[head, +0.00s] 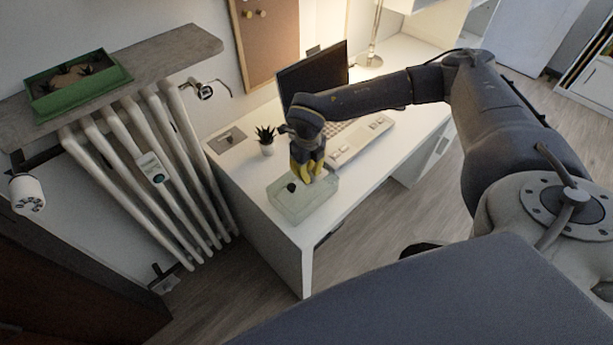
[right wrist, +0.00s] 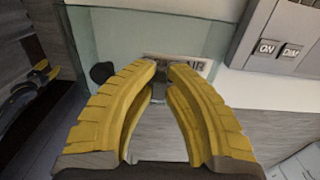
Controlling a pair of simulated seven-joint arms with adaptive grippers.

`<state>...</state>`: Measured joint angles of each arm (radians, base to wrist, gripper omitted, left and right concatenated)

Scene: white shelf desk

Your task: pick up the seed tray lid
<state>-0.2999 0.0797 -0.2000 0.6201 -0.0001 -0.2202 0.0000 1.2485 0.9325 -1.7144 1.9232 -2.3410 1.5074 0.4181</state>
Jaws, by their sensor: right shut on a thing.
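The seed tray lid (head: 290,208) is a clear, pale green, box-shaped cover with a dark round spot on it. It is at the near corner of the white desk. It also shows in the right wrist view (right wrist: 110,30), behind the fingers. My right gripper (head: 308,180), with yellow fingers, reaches down to the lid's right part. In the right wrist view its fingertips (right wrist: 162,70) are close together on the lid, and they hide the exact spot held. I cannot tell whether the lid is clear of the desk.
A green planter tray (head: 78,82) stands on the shelf (head: 180,50) above the radiator (head: 165,170). A small potted plant (head: 266,142), a keyboard (head: 362,138) and a monitor (head: 312,75) stand on the desk beyond the lid.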

